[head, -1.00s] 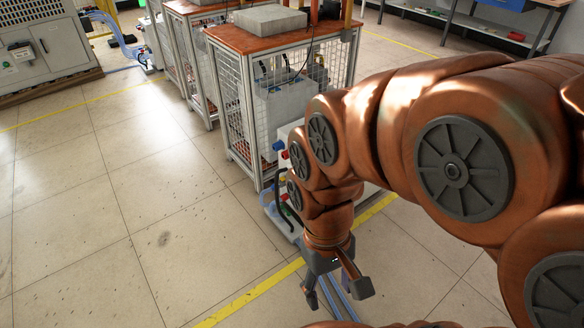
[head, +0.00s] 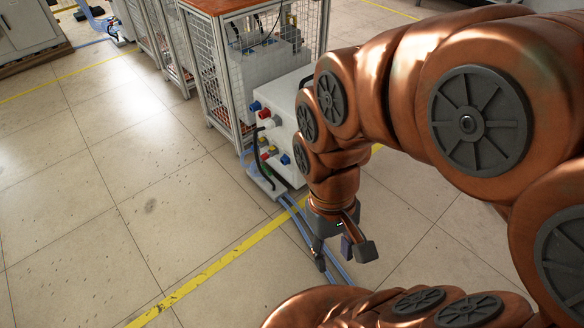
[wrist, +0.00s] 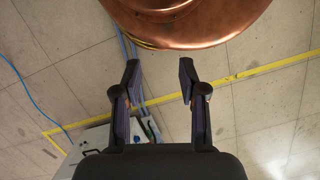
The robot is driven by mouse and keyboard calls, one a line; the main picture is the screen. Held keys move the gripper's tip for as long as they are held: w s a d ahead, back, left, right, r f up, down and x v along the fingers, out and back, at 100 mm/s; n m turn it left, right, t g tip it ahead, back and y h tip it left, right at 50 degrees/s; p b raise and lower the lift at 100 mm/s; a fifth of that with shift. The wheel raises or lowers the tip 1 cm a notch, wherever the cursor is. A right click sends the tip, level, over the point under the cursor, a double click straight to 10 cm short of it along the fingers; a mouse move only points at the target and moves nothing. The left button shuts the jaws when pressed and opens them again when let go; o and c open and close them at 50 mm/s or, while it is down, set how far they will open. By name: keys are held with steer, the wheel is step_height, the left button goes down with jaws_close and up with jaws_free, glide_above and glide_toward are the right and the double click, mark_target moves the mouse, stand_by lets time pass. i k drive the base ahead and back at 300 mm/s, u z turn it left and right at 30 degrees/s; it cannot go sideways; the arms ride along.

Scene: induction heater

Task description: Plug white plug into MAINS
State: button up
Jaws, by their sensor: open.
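My gripper (head: 342,257) is open and empty, pointing down over the floor. Its two spread fingers also show in the wrist view (wrist: 160,75), with nothing between them. A white connector box (head: 288,122) with coloured plugs or sockets on its face stands behind and left of my gripper, apart from it. A blue fitting (head: 255,106), a red one (head: 264,114) and another blue one (head: 285,159) show on it. I cannot pick out the white plug or read a MAINS label. The box also shows at the lower left of the wrist view (wrist: 92,138).
A mesh cage (head: 221,80) with an orange top stands behind the box. Black cables (head: 257,150) hang on the box front. Blue hoses (head: 296,217) run along the floor beneath my gripper. A yellow floor line (head: 215,268) crosses there. The floor at left is clear.

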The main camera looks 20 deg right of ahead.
mark_target(269, 125)
steer(key=z, duration=0.45)
steer(key=i, duration=0.45)
steer(key=u, duration=0.1)
steer(key=k, duration=0.55)
steer(key=z, duration=0.25)
steer(key=i, duration=1.3)
steer(key=u, duration=2.65)
